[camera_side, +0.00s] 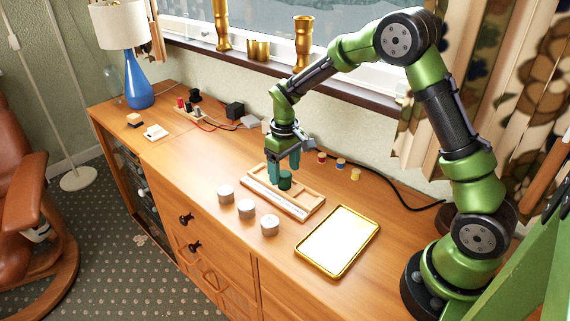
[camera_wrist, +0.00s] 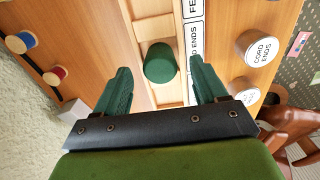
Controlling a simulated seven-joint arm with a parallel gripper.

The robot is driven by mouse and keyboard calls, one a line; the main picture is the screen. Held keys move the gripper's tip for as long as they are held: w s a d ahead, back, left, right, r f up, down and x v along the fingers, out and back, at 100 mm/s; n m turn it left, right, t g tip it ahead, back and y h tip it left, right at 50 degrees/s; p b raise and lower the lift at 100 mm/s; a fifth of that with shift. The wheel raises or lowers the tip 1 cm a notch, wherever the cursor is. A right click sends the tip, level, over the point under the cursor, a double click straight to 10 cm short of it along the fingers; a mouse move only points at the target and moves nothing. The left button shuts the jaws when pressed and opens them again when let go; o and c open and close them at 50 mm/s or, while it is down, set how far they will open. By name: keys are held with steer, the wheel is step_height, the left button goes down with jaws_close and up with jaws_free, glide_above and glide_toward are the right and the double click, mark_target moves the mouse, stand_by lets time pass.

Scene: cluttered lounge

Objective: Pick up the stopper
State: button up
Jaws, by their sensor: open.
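The stopper looks to be the dark green cylinder (camera_wrist: 160,63), which stands in a compartment of the wooden tray (camera_wrist: 152,28). In the side view the green cylinder (camera_side: 285,180) also shows, in the middle of the tray (camera_side: 305,209). My gripper (camera_wrist: 160,82) is open, with one green finger on each side of the cylinder in the wrist view. In the side view my gripper (camera_side: 282,172) points down just over the tray, very near the cylinder. I cannot tell whether a finger touches it.
A gold-rimmed tray (camera_side: 338,240) lies to the right. A blue lamp (camera_side: 138,92) stands far left.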

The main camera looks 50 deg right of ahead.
step_height(320, 180, down, 2)
steer(key=shift+f, duration=0.1)
steer(key=c, duration=1.1)
steer(key=shift+c, duration=0.2)
steer(key=shift+r, duration=0.2)
